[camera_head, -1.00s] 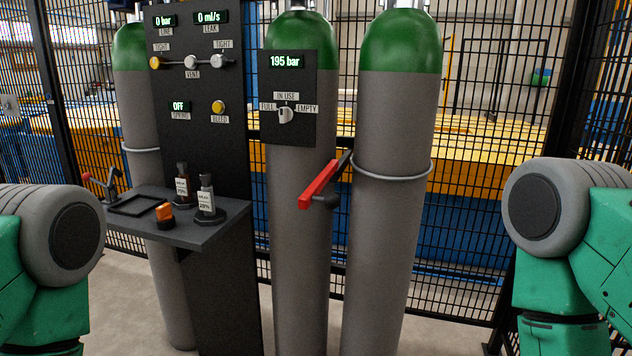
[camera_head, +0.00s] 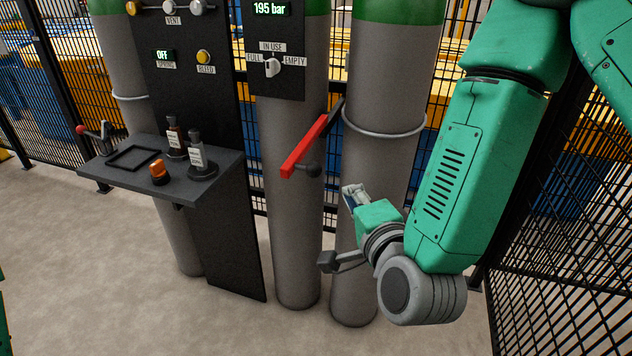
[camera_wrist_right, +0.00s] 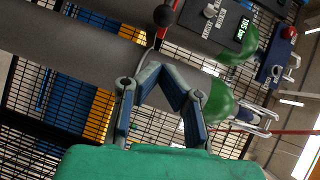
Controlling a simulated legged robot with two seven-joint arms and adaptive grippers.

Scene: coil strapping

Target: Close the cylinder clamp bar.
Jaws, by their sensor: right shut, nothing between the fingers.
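The red clamp bar (camera_head: 304,146) slants out toward me in front of the middle cylinder (camera_head: 294,215). Its upper end meets a dark bracket (camera_head: 335,108) between the middle and right cylinders (camera_head: 385,160), and a dark knob (camera_head: 311,170) sits beside its lower part. My right gripper (camera_head: 349,192) is shut and empty, below and right of the bar, in front of the right cylinder and apart from the bar. My left gripper is out of view.
A dark panel (camera_head: 225,225) carries a shelf (camera_head: 225,165) with two small bottles, an orange item (camera_head: 158,172) and a frame. A gauge box (camera_head: 275,80) reading 195 bar is on the middle cylinder. Mesh fencing (camera_head: 560,200) stands behind and right. The front floor is clear.

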